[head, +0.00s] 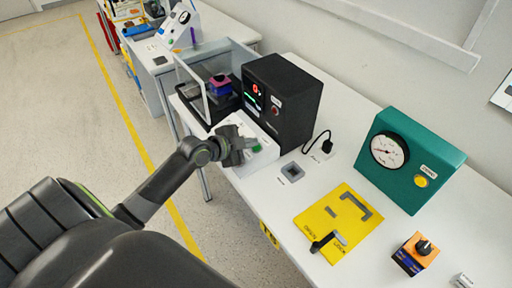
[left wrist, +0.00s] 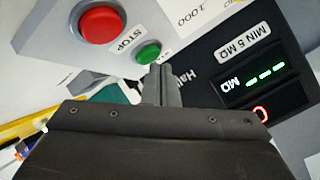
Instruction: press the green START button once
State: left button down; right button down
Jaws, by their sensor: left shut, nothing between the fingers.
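The green START button (left wrist: 148,52) sits on a light grey control box next to a larger red STOP button (left wrist: 101,20). The green button also shows in the head view (head: 257,149), beside my left gripper (head: 245,149). My left gripper is shut and empty. In the left wrist view its fingertips (left wrist: 160,70) are just below the green button and slightly to its right. I cannot tell whether they touch it. The red button is hidden behind the gripper in the head view. My right gripper is not in view.
A black meter box (head: 283,100) with lit displays stands right behind the control box. A clear-walled enclosure (head: 215,85) stands to its left. A yellow plate (head: 338,220), a teal gauge box (head: 410,160) and an orange-topped block (head: 415,252) occupy the table to the right.

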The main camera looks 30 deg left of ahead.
pick_arm(q)
jog(key=shift+w+f+b, duration=0.1)
jog(key=shift+f+b, duration=0.35)
dwell(0.7)
jog(key=shift+r, duration=0.15)
jog(key=shift+s+r+p, duration=0.25)
jog(key=shift+r+p, duration=0.45)
jog(key=r+p, duration=0.1)
jog(key=s+r+p, duration=0.1)
jog(key=r, duration=0.1)
jog(key=r+p, duration=0.1)
jog(key=p, duration=0.1)
jog(key=shift+s+a+r, duration=0.2)
jog(key=shift+a+r, duration=0.15)
dwell(0.7)
